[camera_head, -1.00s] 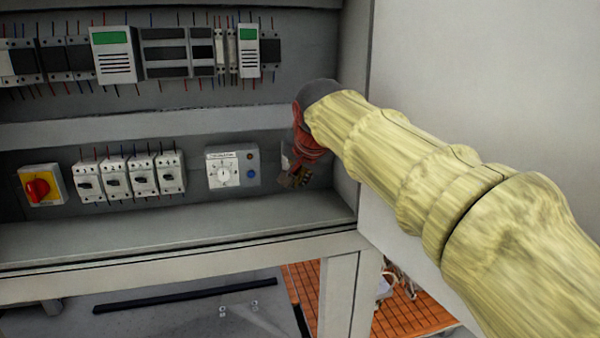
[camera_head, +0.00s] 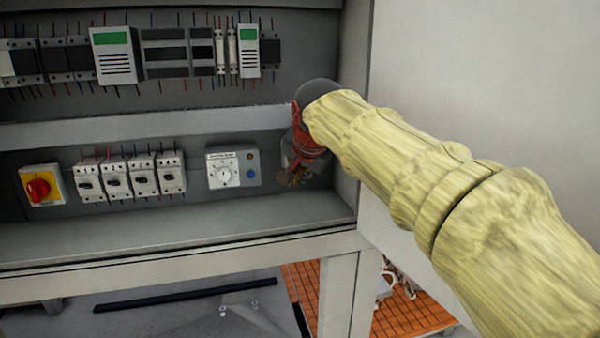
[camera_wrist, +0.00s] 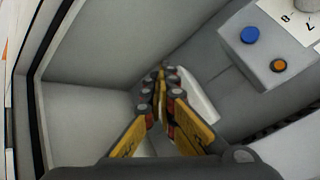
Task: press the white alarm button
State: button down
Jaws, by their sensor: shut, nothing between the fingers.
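My gripper (camera_head: 294,178) is shut and empty in the lower right corner of the cabinet, right of the control box. In the wrist view its yellow-sided fingers (camera_wrist: 161,74) come together in front of the grey cabinet walls. A smooth white piece (camera_wrist: 200,98) shows just right of and partly behind the fingers. I cannot tell whether it is the white alarm button, or whether the fingers touch it. No white button can be clearly made out in the head view, where my gripper and arm cover that corner.
The control box (camera_head: 245,160) has a white dial (camera_head: 224,175), an orange button (camera_wrist: 278,66) and a blue button (camera_wrist: 250,35). Several breakers (camera_head: 116,183) and a red rotary switch (camera_head: 38,188) are further left. The cabinet's side wall (camera_head: 347,190) is close on the right.

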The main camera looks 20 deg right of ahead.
jog(key=shift+s, duration=0.1)
dwell(0.3)
jog(key=shift+s+b, duration=0.5)
jog(key=shift+s, duration=0.15)
jog(key=shift+s+f+b, duration=0.15)
jog(key=shift+s+b, duration=0.65)
jog(key=shift+s, duration=0.55)
jog(key=shift+s+b, duration=0.45)
jog(key=shift+s, duration=0.75)
